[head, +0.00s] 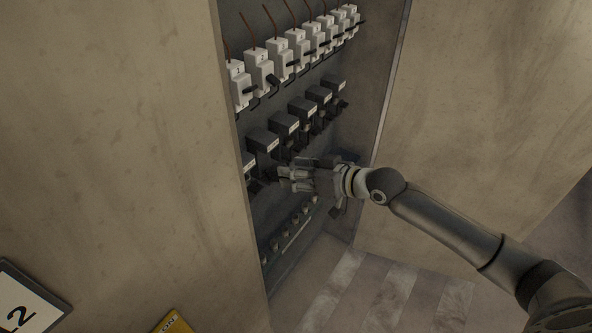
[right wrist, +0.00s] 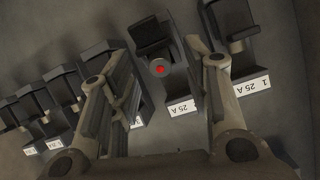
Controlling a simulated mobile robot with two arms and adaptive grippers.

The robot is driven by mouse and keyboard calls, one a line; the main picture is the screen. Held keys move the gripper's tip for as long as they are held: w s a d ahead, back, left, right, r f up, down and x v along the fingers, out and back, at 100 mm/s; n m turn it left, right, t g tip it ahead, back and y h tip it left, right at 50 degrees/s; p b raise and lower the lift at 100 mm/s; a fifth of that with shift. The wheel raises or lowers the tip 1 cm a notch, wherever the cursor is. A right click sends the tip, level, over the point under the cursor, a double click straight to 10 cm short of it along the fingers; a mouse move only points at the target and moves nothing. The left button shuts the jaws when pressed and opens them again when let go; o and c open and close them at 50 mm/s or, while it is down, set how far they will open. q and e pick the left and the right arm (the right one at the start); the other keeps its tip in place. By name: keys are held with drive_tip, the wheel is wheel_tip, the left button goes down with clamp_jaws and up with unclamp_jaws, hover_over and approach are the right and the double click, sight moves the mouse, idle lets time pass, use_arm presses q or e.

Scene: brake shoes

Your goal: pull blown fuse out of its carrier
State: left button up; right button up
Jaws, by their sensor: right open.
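In the right wrist view, a dark fuse carrier (right wrist: 165,88) labelled 25 A carries a round red dot on its face, with a black block-like part at its upper end. I cannot tell the fuse apart from its carrier. My right gripper (right wrist: 158,58) is open, its two fingers on either side of this carrier; whether they touch it is unclear. In the head view my right gripper (head: 286,180) reaches into the cabinet at the lower row of dark carriers and hides part of it. My left gripper is not in view.
More dark carriers (right wrist: 233,50) stand close on both sides in the right wrist view. In the head view, a row of white breakers (head: 262,72) with wires runs above, another row of dark carriers (head: 285,124) below it, and small terminals (head: 290,234) lower down. Cabinet walls (head: 391,85) flank the opening.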

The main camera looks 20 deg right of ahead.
drive_tip(key=shift+c, duration=0.2)
clamp_jaws()
idle(0.3)
drive_tip(key=shift+p+v, duration=0.55)
drive_tip(key=shift+v, duration=0.25)
drive_tip(key=shift+s+d+r, duration=0.1)
drive_tip(key=shift+r, duration=0.15)
drive_tip(key=shift+p+v, duration=0.65)
drive_tip(key=shift+v, duration=0.25)
drive_tip(key=shift+s+r, duration=0.1)
